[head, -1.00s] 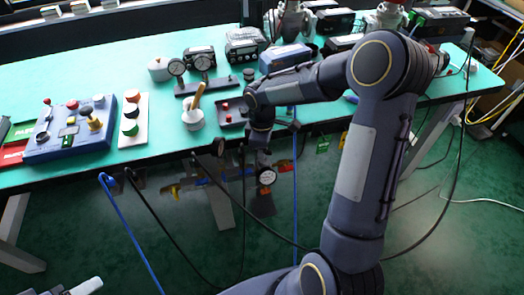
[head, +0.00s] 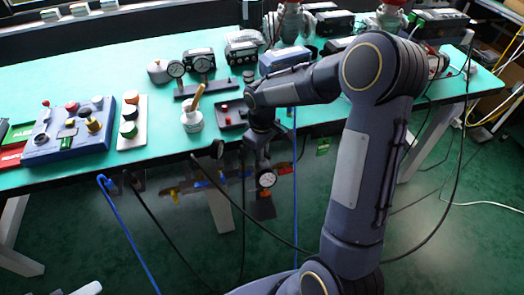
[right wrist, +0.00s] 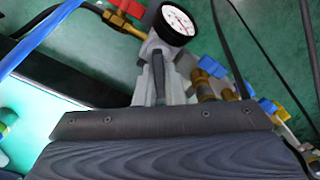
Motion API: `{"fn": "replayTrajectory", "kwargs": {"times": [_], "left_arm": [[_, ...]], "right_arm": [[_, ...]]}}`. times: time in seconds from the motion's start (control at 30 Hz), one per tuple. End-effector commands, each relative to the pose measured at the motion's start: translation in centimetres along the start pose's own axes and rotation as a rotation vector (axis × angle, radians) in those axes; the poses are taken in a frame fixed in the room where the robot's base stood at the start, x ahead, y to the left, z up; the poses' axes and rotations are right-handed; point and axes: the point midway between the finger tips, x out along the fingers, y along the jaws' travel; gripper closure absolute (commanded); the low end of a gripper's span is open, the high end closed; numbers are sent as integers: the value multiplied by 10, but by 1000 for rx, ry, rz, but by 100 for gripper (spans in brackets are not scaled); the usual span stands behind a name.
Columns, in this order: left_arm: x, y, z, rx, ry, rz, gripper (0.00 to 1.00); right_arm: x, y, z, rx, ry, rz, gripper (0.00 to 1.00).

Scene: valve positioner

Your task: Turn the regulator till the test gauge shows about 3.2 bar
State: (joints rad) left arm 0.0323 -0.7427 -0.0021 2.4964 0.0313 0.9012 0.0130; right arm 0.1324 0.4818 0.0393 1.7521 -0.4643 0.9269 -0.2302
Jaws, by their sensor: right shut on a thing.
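The gauge (head: 267,179) hangs below the bench's front edge, with a white face and black rim. It shows larger in the right wrist view (right wrist: 175,22), with a red mark on its face; the reading is too small to tell. My right gripper (right wrist: 160,85) is shut, just below the gauge in the right wrist view. The part it grips, apparently the regulator, is mostly hidden by the fingers and the gripper body.
Brass fittings with blue parts (right wrist: 205,82) and a red handle (right wrist: 130,8) sit close around the gauge. A blue hose (head: 130,235) and black cables hang in front of the bench. The green bench top (head: 60,205) carries a blue control box (head: 65,148) and several instruments.

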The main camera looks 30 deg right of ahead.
Motion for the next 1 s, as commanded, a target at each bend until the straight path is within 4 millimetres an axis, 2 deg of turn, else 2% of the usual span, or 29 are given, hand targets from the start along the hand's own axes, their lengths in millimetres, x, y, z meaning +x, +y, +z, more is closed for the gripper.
{"fn": "replayTrajectory", "kwargs": {"times": [0.23,0.27,0.4,0.73,1.0], "left_arm": [[0,0,0,0,0,0,42],[0,0,0,0,0,0,42],[0,0,0,0,0,0,42],[-1,0,0,0,0,0,42],[-7,3,-3,0,0,0,42]], "right_arm": [[-1,1,0,0,0,2,100],[-1,1,0,0,0,2,87],[-1,1,0,-1,0,1,69],[-4,0,0,-1,1,1,69],[-47,1,-1,-1,4,3,69]]}}
